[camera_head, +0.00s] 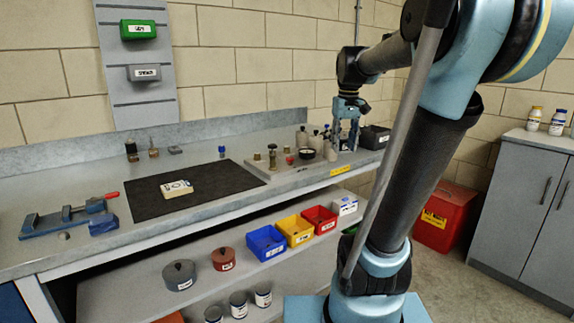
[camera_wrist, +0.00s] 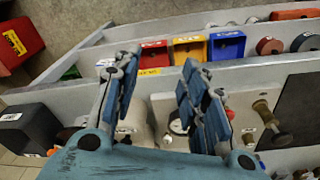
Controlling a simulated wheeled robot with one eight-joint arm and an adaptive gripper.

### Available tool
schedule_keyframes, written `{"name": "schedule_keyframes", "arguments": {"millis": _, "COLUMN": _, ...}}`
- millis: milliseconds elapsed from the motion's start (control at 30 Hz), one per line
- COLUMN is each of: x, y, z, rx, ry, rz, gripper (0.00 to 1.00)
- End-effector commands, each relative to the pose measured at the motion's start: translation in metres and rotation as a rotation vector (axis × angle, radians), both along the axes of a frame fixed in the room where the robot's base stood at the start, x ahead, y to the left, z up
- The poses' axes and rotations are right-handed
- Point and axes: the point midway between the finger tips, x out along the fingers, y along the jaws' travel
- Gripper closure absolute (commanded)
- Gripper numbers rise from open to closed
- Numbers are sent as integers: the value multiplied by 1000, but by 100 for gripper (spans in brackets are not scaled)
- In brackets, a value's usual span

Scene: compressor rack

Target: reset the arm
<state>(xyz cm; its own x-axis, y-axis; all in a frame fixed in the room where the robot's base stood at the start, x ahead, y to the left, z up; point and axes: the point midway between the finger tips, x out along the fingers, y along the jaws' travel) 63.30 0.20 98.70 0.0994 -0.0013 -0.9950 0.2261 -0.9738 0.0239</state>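My gripper (camera_head: 344,145) hangs at the right end of the workbench, fingers down, above the grey plate with fittings (camera_head: 290,172). In the wrist view my gripper (camera_wrist: 155,78) has its two blue finger pads wide apart. I see nothing clamped between them. A pale cylinder (camera_wrist: 133,122) and a round gauge (camera_wrist: 177,126) show beyond the gap. The arm reaches over from the right of the head view, its elbow raised. How far the fingertips are from the fittings is hard to tell.
Close by are grey bottles (camera_head: 302,138) and a dark box (camera_head: 374,137). A black mat (camera_head: 145,197) with a labelled block (camera_head: 177,189) and a blue vise (camera_head: 65,218) lie left. Blue, yellow and red bins (camera_head: 320,219) line the lower shelf. A red bin (camera_head: 446,217) stands by the wall.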

Motion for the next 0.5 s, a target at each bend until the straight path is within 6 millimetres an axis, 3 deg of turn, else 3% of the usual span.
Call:
{"name": "schedule_keyframes", "arguments": {"millis": 100, "x": -36, "y": 0, "z": -28, "rx": 3, "ry": -14, "rz": -30, "gripper": 60}}
{"name": "schedule_keyframes", "arguments": {"millis": 500, "x": -138, "y": 0, "z": -133, "rx": 17, "ry": -61, "rz": -131, "gripper": 60}}
